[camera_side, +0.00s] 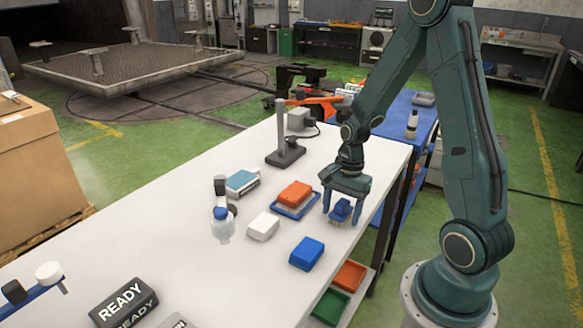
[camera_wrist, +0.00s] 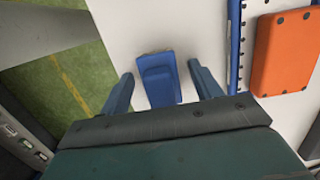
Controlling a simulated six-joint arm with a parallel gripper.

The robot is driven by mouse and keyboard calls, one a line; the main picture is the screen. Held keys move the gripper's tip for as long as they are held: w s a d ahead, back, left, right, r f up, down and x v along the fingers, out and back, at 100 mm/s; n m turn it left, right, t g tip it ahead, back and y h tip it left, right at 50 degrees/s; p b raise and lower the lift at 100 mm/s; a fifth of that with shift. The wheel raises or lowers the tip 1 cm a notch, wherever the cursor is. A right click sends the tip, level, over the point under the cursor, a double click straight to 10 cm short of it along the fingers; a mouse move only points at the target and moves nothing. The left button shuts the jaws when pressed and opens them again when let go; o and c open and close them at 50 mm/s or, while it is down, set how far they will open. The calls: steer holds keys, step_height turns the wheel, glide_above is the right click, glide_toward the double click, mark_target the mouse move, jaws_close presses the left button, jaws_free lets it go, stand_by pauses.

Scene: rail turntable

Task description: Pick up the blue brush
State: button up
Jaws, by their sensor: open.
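The blue brush (camera_side: 341,209) stands on the white table near its right edge, with pale bristles at its base. In the wrist view the brush (camera_wrist: 159,80) lies between the two fingers, with a gap on each side. My gripper (camera_side: 342,215) points down over the brush, with one finger on either side of it. In the wrist view my gripper (camera_wrist: 163,88) is open and holds nothing. I cannot tell exactly how far down the fingertips reach.
An orange box (camera_side: 295,193) sits on a blue-rimmed tray (camera_side: 284,211) close to the left of my gripper; the orange box also shows in the wrist view (camera_wrist: 285,50). A blue box (camera_side: 307,253), a white block (camera_side: 263,226) and a grey stand (camera_side: 286,152) are also on the table.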

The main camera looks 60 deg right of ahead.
mark_target(342, 203)
steer(key=c, duration=1.1)
steer(key=shift+r, duration=0.1)
step_height(342, 203, up, 20)
stand_by(0.6)
steer(key=o, duration=0.5)
steer(key=shift+c, duration=0.2)
steer(key=c, duration=0.3)
